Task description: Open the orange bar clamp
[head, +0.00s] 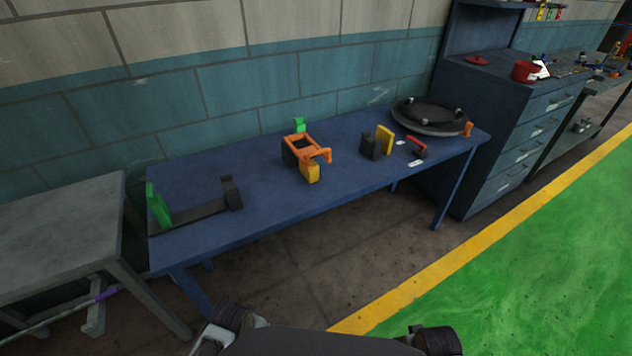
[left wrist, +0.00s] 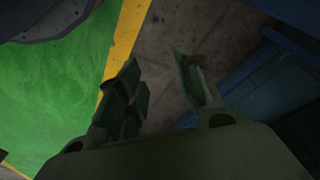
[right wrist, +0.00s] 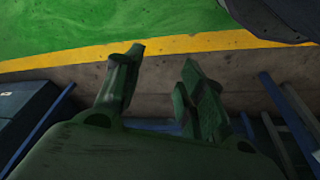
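The orange bar clamp (head: 305,147) sits near the middle of the blue table (head: 262,190) in the head view. It lies around a dark block (head: 290,155), with a yellow piece (head: 312,173) at its front and a green piece (head: 299,125) at its back. Whether its jaws press on these pieces I cannot tell. My left gripper (left wrist: 160,85) is open and empty above the floor in the left wrist view. My right gripper (right wrist: 160,75) is open and empty above the floor in the right wrist view. Neither gripper shows in the head view, and both are away from the clamp.
A green and black clamp (head: 195,212) lies at the table's left end. A black block with a yellow piece (head: 384,140), a red-handled item (head: 416,147) and a round black drum (head: 430,116) stand at the right. A grey table (head: 60,225) adjoins left; a drawer cabinet (head: 510,130) stands right.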

